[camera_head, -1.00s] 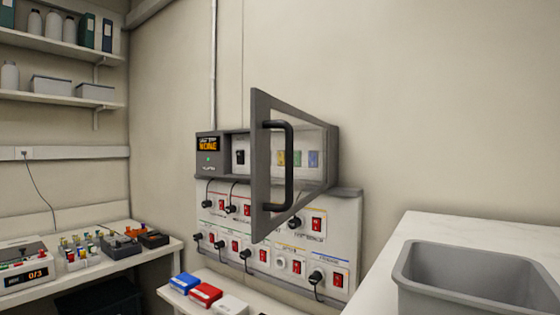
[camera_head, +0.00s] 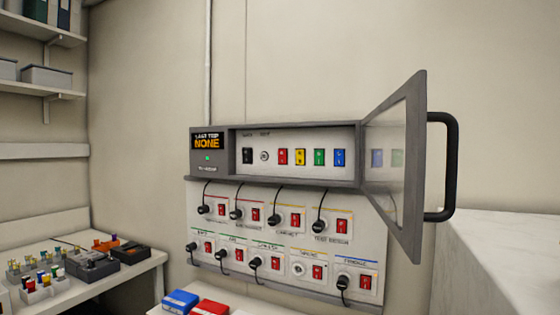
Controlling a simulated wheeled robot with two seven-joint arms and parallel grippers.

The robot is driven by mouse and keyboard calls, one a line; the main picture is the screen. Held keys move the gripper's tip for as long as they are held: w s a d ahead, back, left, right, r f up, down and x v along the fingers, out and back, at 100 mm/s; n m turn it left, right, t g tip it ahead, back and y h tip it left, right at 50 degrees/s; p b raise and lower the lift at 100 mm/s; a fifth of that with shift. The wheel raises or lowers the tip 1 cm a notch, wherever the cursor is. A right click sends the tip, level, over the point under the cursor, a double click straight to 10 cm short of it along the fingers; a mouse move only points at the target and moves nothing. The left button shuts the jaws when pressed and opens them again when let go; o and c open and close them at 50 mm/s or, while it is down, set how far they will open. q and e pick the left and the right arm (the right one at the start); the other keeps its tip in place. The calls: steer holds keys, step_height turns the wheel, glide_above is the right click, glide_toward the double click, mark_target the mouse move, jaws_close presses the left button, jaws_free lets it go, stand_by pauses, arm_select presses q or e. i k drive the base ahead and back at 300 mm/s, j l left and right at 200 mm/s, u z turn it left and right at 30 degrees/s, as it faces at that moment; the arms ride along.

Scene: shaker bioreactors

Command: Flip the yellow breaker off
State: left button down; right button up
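The yellow breaker (camera_head: 300,157) sits in a row inside the wall-mounted breaker box (camera_head: 275,183), between the red breaker (camera_head: 283,156) and the green breaker (camera_head: 319,157). A blue breaker (camera_head: 339,158) is at the row's right end and a black switch (camera_head: 247,156) at its left end. The box's hinged glass door (camera_head: 395,160) stands open to the right, its black handle (camera_head: 449,165) facing right. The row is unobstructed. The yellow breaker's lever position is too small to tell. Neither of my grippers is in view.
A display reading "LAST TRIP NONE" (camera_head: 208,142) is left of the breakers. Below is an outlet panel (camera_head: 370,228) with red switches and plugged cords. A white counter (camera_head: 495,265) stands at the right. A bench (camera_head: 150,262) with small parts is at the left.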

mark_target(299, 153)
steer(key=i+j+z, duration=0.1)
steer(key=i, duration=0.4)
steer(key=i+j+z, duration=0.1)
steer(key=i+j, duration=0.15)
steer(key=i, duration=0.25)
steer(key=i+l, duration=0.15)
steer(key=i, duration=0.15)
steer(key=l+z, duration=0.05)
